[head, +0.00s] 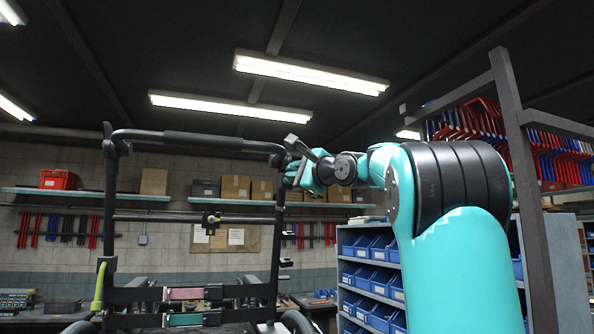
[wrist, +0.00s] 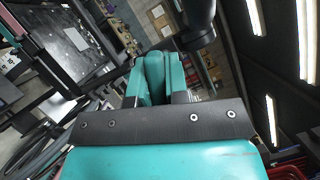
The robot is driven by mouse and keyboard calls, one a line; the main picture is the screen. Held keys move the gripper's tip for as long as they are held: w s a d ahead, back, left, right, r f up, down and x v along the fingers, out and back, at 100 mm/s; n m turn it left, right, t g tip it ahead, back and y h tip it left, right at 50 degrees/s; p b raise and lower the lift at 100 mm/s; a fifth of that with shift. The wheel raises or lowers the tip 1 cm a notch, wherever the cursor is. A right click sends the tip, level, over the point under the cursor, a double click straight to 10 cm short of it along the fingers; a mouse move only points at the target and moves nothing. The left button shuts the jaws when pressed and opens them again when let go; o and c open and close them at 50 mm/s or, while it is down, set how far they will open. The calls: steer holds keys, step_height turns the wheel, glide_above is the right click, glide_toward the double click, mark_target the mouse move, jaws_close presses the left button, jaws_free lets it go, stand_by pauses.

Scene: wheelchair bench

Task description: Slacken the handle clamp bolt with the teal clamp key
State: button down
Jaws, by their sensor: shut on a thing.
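My gripper (head: 303,175) is raised beside the right upper corner of the wheelchair frame (head: 277,215). It is shut on the teal clamp key, which I can hardly tell apart from the teal fingers; the wrist view shows the closed fingers (wrist: 160,78) with teal between them. A small grey angular piece (head: 297,146) shows just above the fingers in the head view; I cannot tell what it belongs to. The dark handle bar (head: 205,140) runs across the frame's top and ends close to the gripper. The clamp bolt is not clear, and I cannot tell whether the key touches it.
A rack of blue bins (head: 372,275) stands behind my arm. A dark post (head: 525,180) rises at the right. Shelves with boxes (head: 235,187) and a red crate (head: 58,180) line the back wall. The space above the handle bar is clear.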

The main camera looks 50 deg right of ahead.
steer(key=shift+r, duration=0.1)
steer(key=shift+n+g+p, duration=0.5)
steer(key=shift+n+p, duration=0.2)
steer(key=shift+n, duration=0.5)
steer(key=shift+f+n+y, duration=0.2)
steer(key=shift+n+y, duration=0.2)
steer(key=shift+n, duration=0.1)
steer(key=shift+r, duration=0.1)
steer(key=shift+n+g+p, duration=0.5)
steer(key=shift+n, duration=0.1)
steer(key=shift+f+n+g, duration=0.2)
steer(key=shift+n+g, duration=0.1)
steer(key=shift+n, duration=0.6)
